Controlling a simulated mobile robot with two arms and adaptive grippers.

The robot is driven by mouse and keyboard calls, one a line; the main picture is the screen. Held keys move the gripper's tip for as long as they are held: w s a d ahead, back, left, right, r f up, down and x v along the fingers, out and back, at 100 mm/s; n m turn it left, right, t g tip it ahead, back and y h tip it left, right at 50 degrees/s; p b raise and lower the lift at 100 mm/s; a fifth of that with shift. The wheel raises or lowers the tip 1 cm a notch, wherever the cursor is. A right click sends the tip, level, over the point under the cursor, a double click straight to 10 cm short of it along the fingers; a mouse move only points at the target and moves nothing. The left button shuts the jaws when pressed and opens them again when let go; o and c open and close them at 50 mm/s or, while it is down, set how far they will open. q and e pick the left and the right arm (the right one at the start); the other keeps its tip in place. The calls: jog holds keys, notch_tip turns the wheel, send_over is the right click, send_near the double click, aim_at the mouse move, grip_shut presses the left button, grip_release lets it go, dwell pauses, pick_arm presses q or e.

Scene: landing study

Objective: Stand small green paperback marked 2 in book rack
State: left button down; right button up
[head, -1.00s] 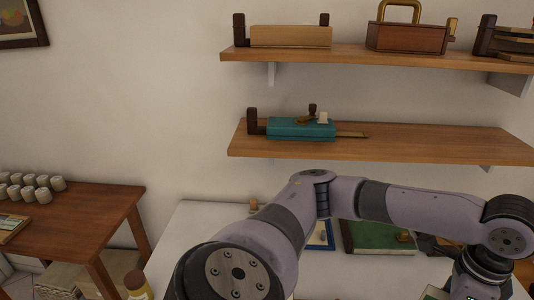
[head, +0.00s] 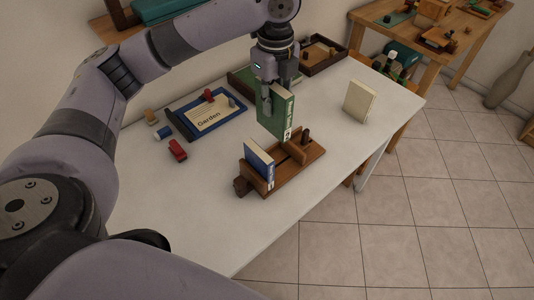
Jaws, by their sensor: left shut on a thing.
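My left gripper (head: 269,92), reaching in from the left, points down and is shut on the small green paperback (head: 278,113), gripping it near its top edge. A blue book (head: 259,166) stands in the front left part of the rack. My right gripper is not in view.
A cream book (head: 359,102) stands on the white table (head: 345,145) to the right. A blue tray with a "Garden" card (head: 209,117), a red object (head: 178,150) and a wooden tray (head: 323,53) lie left and behind. The table's front left is clear.

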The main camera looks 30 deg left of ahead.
aim_at(274, 121)
pick_arm(q)
notch_tip(274, 121, down, 18)
jog(key=shift+f, duration=0.1)
dwell(0.5)
jog(key=c, duration=1.9)
grip_release()
jog(key=shift+o, duration=0.9)
notch_tip(274, 121, up, 12)
jog(key=shift+r, duration=0.1)
